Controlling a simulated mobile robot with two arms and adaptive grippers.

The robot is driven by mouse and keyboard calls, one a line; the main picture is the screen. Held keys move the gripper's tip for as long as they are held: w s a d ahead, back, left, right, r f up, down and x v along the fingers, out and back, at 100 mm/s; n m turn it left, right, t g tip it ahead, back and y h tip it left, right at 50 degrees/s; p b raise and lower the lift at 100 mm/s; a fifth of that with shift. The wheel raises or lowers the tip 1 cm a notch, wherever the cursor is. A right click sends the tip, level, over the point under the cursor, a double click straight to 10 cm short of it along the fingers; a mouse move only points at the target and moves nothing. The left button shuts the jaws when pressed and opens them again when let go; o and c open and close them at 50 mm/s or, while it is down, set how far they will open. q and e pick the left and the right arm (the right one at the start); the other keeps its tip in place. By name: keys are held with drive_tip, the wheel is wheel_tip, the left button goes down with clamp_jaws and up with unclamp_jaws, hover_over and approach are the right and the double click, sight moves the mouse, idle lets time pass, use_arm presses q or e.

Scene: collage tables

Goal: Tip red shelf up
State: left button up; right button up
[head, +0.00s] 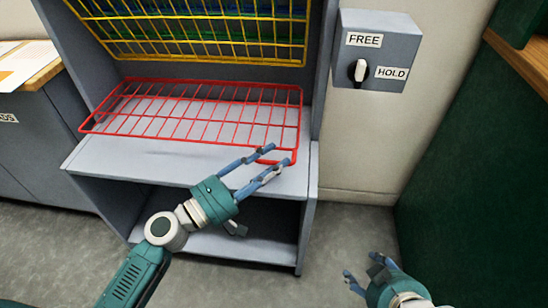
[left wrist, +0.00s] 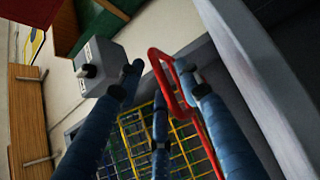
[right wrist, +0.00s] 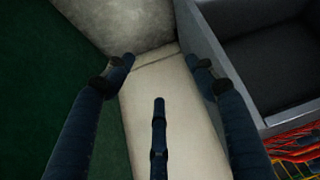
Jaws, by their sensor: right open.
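The red shelf (head: 190,110) is a wire rack in the grey cabinet. In the head view it lies low, nearly flat, just above the grey ledge, with its front edge toward me. My left gripper (head: 278,155) is at its front right corner, with its fingers apart. In the left wrist view the red shelf's rim (left wrist: 158,66) passes between the fingers, close to the right one; whether they touch is unclear. My right gripper (head: 362,270) is open and empty, low at the right, away from the shelf; its spread fingers also show in the right wrist view (right wrist: 160,70).
A yellow wire rack (head: 190,45) stands steeply tilted above the red shelf, with blue and green wire behind it. A grey box (head: 378,50) has a switch labelled FREE and HOLD. A dark green panel (head: 480,170) stands at the right. A wooden-topped counter is at the left.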

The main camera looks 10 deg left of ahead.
use_arm(q)
drive_tip(key=shift+w+d, duration=0.25)
drive_tip(key=shift+d, duration=0.05)
use_arm(e)
drive_tip(key=shift+s+d+f, duration=0.15)
drive_tip(key=shift+s+f, duration=0.05)
drive_tip(key=shift+s, duration=0.2)
use_arm(q)
drive_tip(key=shift+c, duration=0.5)
clamp_jaws()
drive_tip(key=shift+r, duration=0.1)
use_arm(e)
drive_tip(key=shift+r, duration=0.1)
